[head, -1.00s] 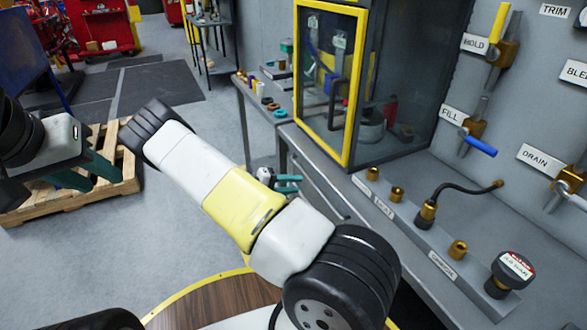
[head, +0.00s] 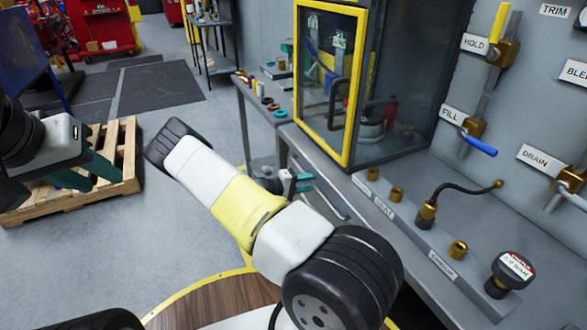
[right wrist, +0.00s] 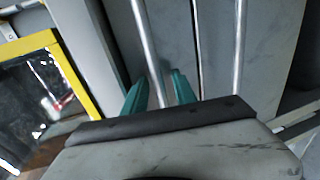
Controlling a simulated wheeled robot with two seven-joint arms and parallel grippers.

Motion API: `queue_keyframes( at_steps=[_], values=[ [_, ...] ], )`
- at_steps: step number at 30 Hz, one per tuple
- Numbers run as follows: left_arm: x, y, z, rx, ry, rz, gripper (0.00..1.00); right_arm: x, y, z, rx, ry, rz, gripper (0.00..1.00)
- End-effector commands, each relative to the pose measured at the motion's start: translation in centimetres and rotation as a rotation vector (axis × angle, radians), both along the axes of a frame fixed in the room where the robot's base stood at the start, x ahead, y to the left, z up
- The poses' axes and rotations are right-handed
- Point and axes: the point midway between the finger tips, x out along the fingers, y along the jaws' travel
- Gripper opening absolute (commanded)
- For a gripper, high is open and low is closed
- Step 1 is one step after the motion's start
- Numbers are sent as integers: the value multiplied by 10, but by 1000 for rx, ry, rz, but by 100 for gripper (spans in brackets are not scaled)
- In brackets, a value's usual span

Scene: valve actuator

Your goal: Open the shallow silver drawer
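The shallow silver drawer (head: 308,168) is under the edge of the grey bench, with a bar handle (head: 328,197) along its front. In the right wrist view its narrow front (right wrist: 118,30) and a silver bar handle (right wrist: 148,45) show close up. My right gripper (head: 302,183) is at the drawer front. In the right wrist view its teal fingers (right wrist: 160,92) are open, one on each side of the bar; I cannot tell whether they touch it. The drawer looks shut. My left gripper (head: 88,172) is open and empty, far to the left, above a pallet.
A second bar handle (right wrist: 240,45) is on the neighbouring wider panel. A yellow-framed glass cabinet (head: 345,100) stands on the bench, beside brass fittings (head: 458,250) and a wall of valves (head: 470,128). A wooden pallet (head: 125,150) lies at left. The floor between is clear.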

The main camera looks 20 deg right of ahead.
Motion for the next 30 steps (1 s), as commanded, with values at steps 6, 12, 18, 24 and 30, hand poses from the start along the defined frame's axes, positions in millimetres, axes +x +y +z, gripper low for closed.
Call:
queue_keyframes(
  at_steps=[6,12,18,24,30],
  values=[
    [0,0,0,0,0,0,36,0,0,0,0,0,0,8],
    [0,0,0,0,0,0,36,0,0,0,0,0,0,0],
    [0,0,0,0,0,0,36,0,1,0,1,0,0,0],
    [0,0,0,0,0,0,36,0,1,0,1,0,-1,0],
    [0,0,0,0,0,0,36,0,1,0,1,0,-1,0]
  ],
)
